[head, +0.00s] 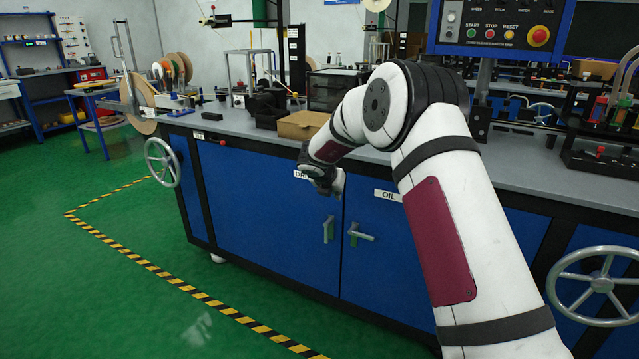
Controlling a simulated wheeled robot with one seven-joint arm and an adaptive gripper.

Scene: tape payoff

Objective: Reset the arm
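My arm (437,215) is white with dark bands and maroon panels. It rises from the lower right, bends at a dark elbow joint (385,100), and its forearm reaches down to the left. The dark end of the arm, with my gripper (338,183), hangs in front of the blue cabinet, just below the grey worktop edge. The fingers are small and partly hidden, so I cannot tell whether they are open or shut. I see nothing clearly held.
The long blue bench (255,190) has door handles (358,234), a left handwheel (162,161) and a right handwheel (598,287). A cardboard box (303,124) and machine parts crowd its top. A control panel (500,27) stands behind. The green floor (90,270) at left is clear.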

